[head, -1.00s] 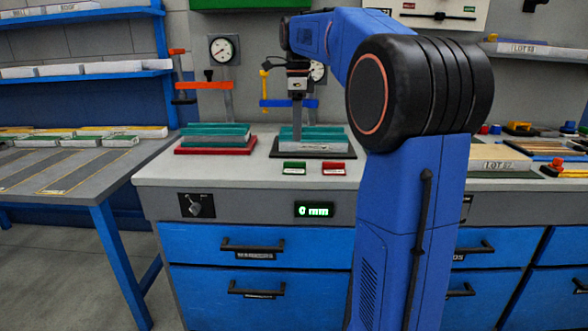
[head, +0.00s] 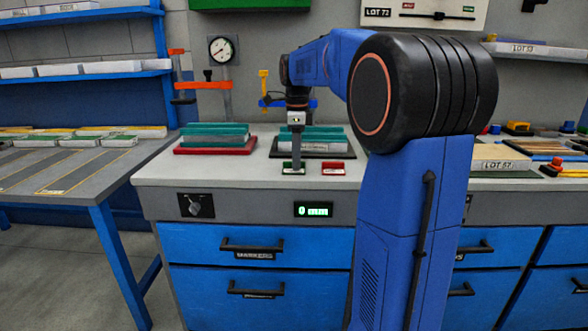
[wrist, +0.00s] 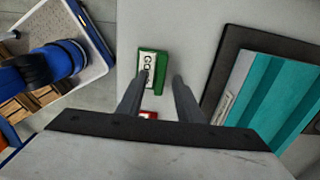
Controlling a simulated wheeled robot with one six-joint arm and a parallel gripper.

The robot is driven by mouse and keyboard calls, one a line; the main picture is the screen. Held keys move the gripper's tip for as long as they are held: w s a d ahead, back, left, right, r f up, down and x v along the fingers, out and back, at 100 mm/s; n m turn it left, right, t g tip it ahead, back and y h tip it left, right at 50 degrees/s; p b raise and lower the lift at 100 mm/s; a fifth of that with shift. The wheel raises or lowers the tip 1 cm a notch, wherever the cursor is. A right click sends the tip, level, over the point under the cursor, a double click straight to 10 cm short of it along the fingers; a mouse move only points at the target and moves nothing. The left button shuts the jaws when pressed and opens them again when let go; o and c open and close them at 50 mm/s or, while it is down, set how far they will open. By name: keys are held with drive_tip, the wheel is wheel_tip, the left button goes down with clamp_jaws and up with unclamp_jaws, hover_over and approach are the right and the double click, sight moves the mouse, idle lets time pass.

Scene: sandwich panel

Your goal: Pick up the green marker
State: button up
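The green marker (wrist: 142,88) is a small green block with a white label. It lies on the grey worktop, in front of the right-hand panel stack. In the head view the green marker (head: 286,169) is partly hidden by my gripper (head: 297,168). In the wrist view my gripper (wrist: 161,77) is open and points down over the worktop. I cannot tell how high the fingertips are above the marker.
A red marker (head: 333,168) lies just right of the green one. Panel stacks stand behind: one on a red base (head: 215,150), one on a black base (head: 325,154). The worktop's front edge, above a display (head: 314,210) and blue drawers, is close.

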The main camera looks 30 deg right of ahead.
clamp_jaws()
drive_tip(key=shift+r, duration=0.1)
